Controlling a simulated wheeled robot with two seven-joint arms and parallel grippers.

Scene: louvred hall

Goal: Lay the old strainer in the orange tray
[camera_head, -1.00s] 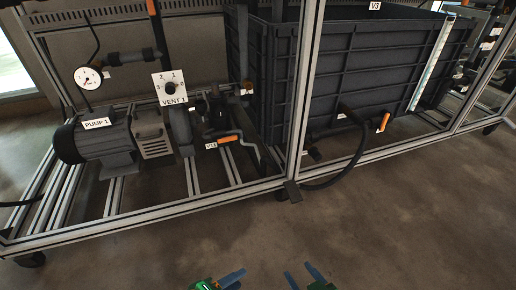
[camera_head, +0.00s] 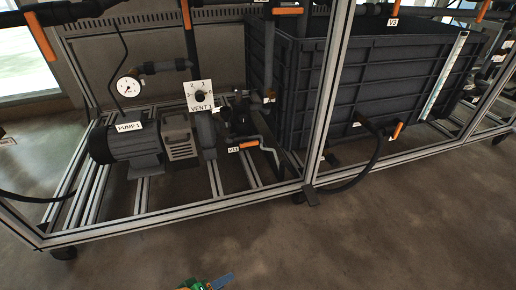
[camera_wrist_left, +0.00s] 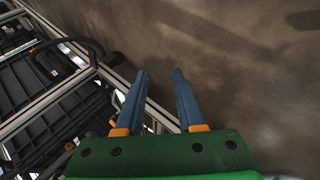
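No old strainer and no orange tray can be made out in either view. My left gripper (camera_head: 222,281) shows only in part at the bottom edge of the head view, with a blue finger and some green. In the left wrist view its two blue fingers (camera_wrist_left: 160,73) stand apart with bare floor between them, so it is open and empty. My right gripper is not in the head view.
A metal frame rig holds a grey pump (camera_head: 126,146), a vent dial plate (camera_head: 199,96), a round gauge (camera_head: 129,87) and a large dark tank (camera_head: 375,85). A black hose (camera_head: 368,172) bulges out at the front. The brown floor (camera_head: 400,230) before the rig is clear.

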